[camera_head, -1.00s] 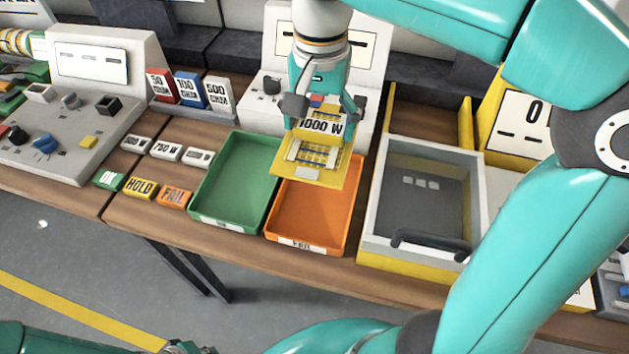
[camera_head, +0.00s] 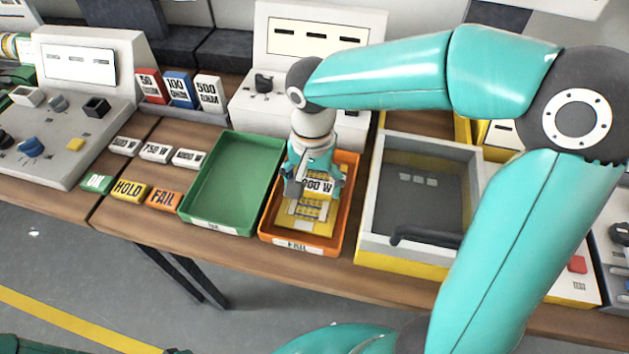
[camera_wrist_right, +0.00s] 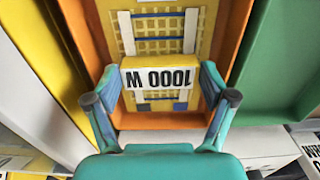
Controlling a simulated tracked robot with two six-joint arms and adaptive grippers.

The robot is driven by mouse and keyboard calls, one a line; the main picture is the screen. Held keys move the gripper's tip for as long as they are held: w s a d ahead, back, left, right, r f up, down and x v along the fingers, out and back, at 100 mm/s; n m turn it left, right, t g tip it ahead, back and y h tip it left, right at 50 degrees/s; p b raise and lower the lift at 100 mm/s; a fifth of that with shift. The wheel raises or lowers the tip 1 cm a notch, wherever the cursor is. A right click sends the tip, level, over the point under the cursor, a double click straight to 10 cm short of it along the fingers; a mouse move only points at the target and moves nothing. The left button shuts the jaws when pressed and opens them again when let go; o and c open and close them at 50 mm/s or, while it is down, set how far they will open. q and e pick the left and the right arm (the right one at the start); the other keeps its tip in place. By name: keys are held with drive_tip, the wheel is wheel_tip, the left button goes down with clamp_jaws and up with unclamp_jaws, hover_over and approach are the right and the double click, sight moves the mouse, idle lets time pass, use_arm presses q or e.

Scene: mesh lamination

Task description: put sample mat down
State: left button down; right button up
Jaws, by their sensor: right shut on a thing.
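The sample mat (camera_head: 307,213) is a yellow sheet with a printed grid and pale bars. It is inside the orange tray labelled FAIL (camera_head: 300,246); it also shows in the right wrist view (camera_wrist_right: 165,25). A yellow block with a white "1000 W" label (camera_wrist_right: 158,82) is on the mat. My right gripper (camera_head: 314,190) points down into the orange tray, its fingers shut on the sides of this block. Whether the mat lies fully flat on the tray floor I cannot tell. My left gripper is not in view.
A green tray (camera_head: 272,168) stands directly left of the orange one and looks empty. A grey, yellow-based box with a dark handle (camera_head: 362,240) stands to the right. Label blocks, including HOLD (camera_head: 130,190), lie on the table further left.

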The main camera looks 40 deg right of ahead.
sight(313, 187)
drive_tip(key=shift+f, duration=0.2)
drive_tip(key=o, duration=1.1)
drive_tip(key=shift+r, duration=0.15)
drive_tip(key=shift+r, duration=0.2)
wheel_tip(313, 187, up, 12)
drive_tip(key=shift+f+p, duration=0.15)
drive_tip(key=shift+p, duration=0.65)
